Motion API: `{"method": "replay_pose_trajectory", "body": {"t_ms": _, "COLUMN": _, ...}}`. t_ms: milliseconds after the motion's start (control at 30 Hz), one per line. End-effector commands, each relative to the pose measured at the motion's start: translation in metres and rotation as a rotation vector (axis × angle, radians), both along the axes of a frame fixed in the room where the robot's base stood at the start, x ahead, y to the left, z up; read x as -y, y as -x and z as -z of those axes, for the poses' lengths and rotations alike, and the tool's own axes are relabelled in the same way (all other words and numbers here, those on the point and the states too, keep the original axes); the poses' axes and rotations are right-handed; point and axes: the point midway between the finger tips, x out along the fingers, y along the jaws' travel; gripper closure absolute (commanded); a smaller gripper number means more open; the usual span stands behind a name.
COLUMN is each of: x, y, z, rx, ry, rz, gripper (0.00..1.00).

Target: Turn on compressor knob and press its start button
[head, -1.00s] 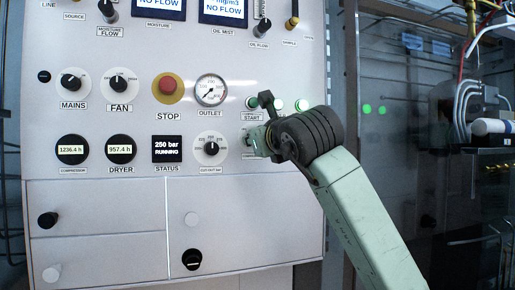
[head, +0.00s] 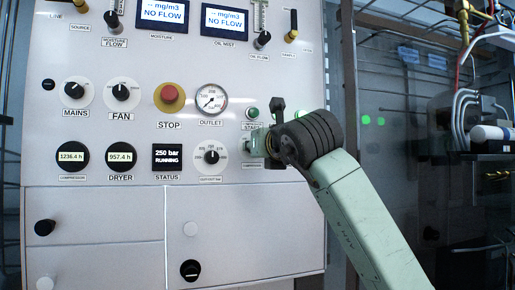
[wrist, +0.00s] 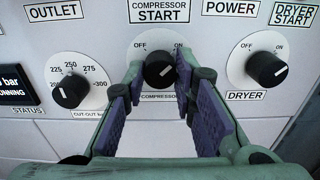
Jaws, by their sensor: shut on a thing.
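The black compressor knob (wrist: 159,70) sits on a white dial between OFF and ON marks. Its white pointer mark slants up to the right, toward ON. My gripper (wrist: 158,75) has its fingers on both sides of the knob and is shut on it. In the head view my gripper (head: 268,142) is at the panel and hides most of this knob. The green start button (head: 253,112) is above it, over the START label. The COMPRESSOR START label (wrist: 160,11) shows in the wrist view, with its button out of frame.
The dryer knob (wrist: 266,69) is to the right and the cut-out knob (wrist: 70,94) to the left. The red stop button (head: 169,95) and the outlet gauge (head: 211,98) are left of the start button. The status display (head: 167,157) reads 250 bar RUNNING.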

Motion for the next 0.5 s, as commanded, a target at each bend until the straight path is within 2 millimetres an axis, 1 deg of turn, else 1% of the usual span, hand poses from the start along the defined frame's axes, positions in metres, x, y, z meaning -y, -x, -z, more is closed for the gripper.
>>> {"method": "replay_pose_trajectory", "body": {"t_ms": 100, "x": 0.0001, "y": 0.0000, "z": 0.0002, "rx": -0.001, "ry": -0.001, "rz": 0.000, "gripper": 1.00}}
{"method": "replay_pose_trajectory", "body": {"t_ms": 133, "x": 0.0001, "y": 0.0000, "z": 0.0002, "rx": -0.001, "ry": -0.001, "rz": 0.000, "gripper": 0.74}}
{"method": "replay_pose_trajectory", "body": {"t_ms": 400, "x": 0.0001, "y": 0.0000, "z": 0.0000, "rx": 0.000, "ry": 0.000, "rz": 0.000, "gripper": 0.56}}
{"method": "replay_pose_trajectory", "body": {"t_ms": 500, "x": 0.0001, "y": 0.0000, "z": -0.0001, "rx": 0.000, "ry": 0.001, "rz": 0.000, "gripper": 0.55}}
